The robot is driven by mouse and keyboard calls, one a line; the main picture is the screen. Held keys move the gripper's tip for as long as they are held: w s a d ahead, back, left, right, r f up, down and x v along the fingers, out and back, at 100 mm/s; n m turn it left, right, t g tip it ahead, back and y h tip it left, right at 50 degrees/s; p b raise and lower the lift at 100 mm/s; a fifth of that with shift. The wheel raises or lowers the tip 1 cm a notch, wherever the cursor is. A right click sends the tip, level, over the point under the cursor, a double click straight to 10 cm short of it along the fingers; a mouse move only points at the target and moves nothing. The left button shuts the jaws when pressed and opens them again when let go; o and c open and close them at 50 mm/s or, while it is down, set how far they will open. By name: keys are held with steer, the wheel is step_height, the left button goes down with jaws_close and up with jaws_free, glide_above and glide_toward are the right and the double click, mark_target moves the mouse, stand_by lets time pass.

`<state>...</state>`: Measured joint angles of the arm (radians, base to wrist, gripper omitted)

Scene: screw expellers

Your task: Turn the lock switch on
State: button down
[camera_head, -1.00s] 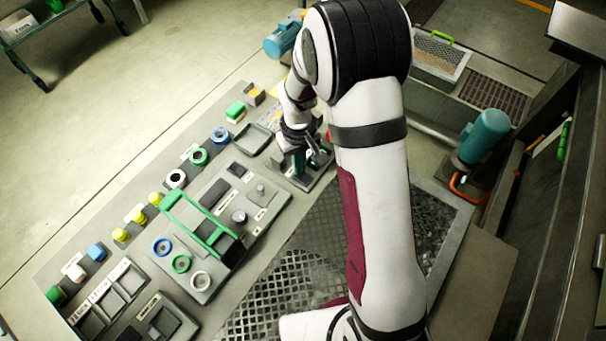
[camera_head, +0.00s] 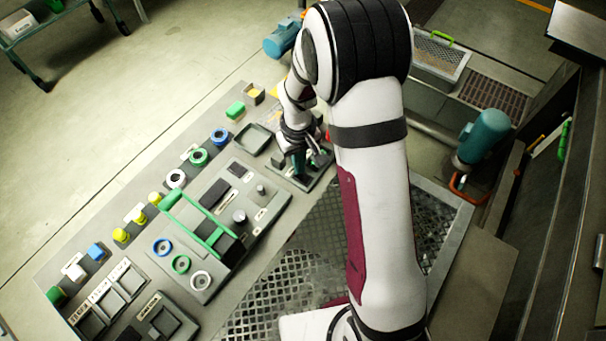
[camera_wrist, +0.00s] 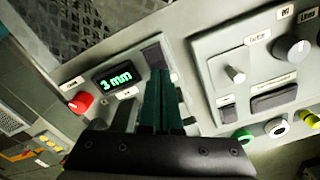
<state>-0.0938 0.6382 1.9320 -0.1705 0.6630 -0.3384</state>
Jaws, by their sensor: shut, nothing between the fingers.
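My gripper (camera_wrist: 160,80) is shut and empty, its two dark green fingers together. In the wrist view the fingertips are at a small panel, close to a black rectangular switch (camera_wrist: 152,55). I cannot tell whether they touch it, and the fingers hide part of the panel there. The same panel has a lit "3 mm" display (camera_wrist: 119,79) and a red knob (camera_wrist: 81,102). The labels are too small to read, so I cannot confirm which control is the lock switch. In the head view my gripper (camera_head: 299,166) is over this panel at the console's far end.
A neighbouring panel has a small pale lever (camera_wrist: 235,75), a round grey knob (camera_wrist: 292,48) and dark rectangular switches. A green handle (camera_head: 200,220) stands up from the console. A metal grating (camera_head: 300,265) lies to the right.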

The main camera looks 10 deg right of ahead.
steer(key=shift+f, duration=0.85)
stand_by(0.6)
step_height(320, 180, up, 7)
steer(key=shift+f, duration=0.15)
stand_by(0.3)
steer(key=s+r+m+y, duration=0.1)
steer(key=s+r+m, duration=0.3)
steer(key=s, duration=0.8)
steer(key=s+r+m, duration=0.4)
steer(key=s+r, duration=0.5)
steer(key=s, duration=0.4)
steer(key=shift+m+y, duration=0.3)
steer(key=shift+y, duration=0.1)
steer(key=shift+d, duration=0.1)
